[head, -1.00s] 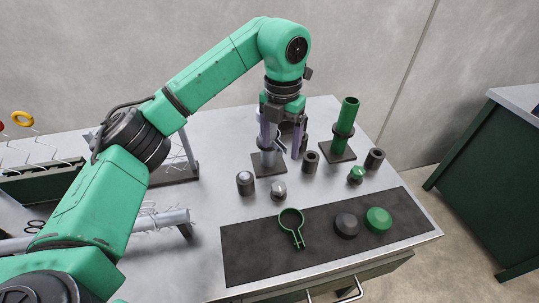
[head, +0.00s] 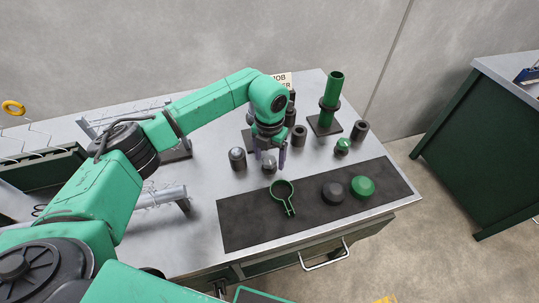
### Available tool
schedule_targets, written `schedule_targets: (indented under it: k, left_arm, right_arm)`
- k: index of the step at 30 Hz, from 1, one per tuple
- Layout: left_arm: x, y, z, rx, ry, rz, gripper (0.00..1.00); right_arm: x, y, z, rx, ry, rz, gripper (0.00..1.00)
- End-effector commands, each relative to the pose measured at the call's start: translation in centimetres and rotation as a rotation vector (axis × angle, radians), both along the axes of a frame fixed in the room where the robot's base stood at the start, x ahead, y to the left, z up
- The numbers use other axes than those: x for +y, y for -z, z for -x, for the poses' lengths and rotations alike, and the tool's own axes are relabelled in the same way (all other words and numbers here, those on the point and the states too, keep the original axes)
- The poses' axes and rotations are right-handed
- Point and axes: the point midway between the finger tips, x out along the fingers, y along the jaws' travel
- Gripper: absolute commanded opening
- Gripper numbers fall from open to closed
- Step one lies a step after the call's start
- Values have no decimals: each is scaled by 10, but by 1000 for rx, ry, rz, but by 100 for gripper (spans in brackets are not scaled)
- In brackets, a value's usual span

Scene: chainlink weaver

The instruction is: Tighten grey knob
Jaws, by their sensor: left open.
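A small grey knob (head: 268,168) stands on the metal table, just back of the dark mat. Behind the gripper, a grey post on a square base (head: 247,139) is mostly hidden by my arm. My right gripper is not in view.
A dark grey cap (head: 332,194), a green cap (head: 362,187) and a green ring with a handle (head: 283,194) lie on the mat (head: 240,235). A green post (head: 331,97), a small green knob (head: 343,146) and dark cylinders (head: 237,159) stand nearby.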

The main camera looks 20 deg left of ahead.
Motion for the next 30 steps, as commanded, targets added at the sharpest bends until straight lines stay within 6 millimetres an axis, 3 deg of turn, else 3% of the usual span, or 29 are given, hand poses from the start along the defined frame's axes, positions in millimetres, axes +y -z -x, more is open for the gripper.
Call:
schedule_targets:
  k: [2,8,9,20,30]
  left_arm:
    - [0,0,0,0,0,0,79]
    - [0,-1,0,0,0,0,6]
    - [0,-1,0,0,0,0,0]
    - [0,0,0,-1,47,0,0]
    - [0,2,-1,-3,266,-1,0]
  right_arm:
    - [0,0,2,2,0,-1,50]
    - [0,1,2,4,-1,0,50]
    - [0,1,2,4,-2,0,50]
    - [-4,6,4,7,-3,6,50]
    - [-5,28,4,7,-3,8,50]
